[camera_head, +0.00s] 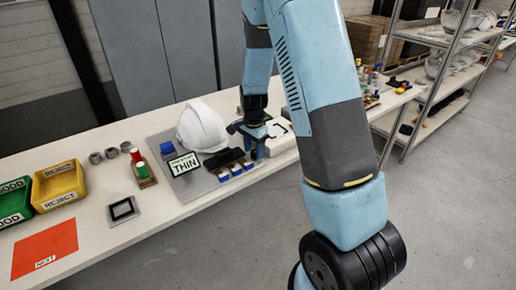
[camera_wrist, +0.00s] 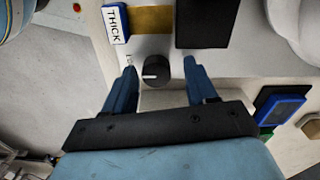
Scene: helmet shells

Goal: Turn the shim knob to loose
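The black round shim knob (camera_wrist: 156,69) shows in the wrist view on a pale panel, with a short white mark near its left edge. A small, partly hidden marking is left of it. My gripper (camera_wrist: 160,67) is open, with one blue finger on each side of the knob and visible gaps between. I cannot tell how deep the fingertips reach around it. In the head view my gripper (camera_head: 254,147) is low over the right part of the grey fixture plate (camera_head: 196,187); the knob cannot be made out there.
A THICK label block (camera_wrist: 116,23), a brass strip (camera_wrist: 152,19) and a black block (camera_wrist: 205,22) lie beyond the knob. A white helmet shell (camera_head: 201,127) and a THIN sign (camera_head: 184,164) stand close by. Yellow (camera_head: 58,186) and green (camera_head: 14,202) bins are far left.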

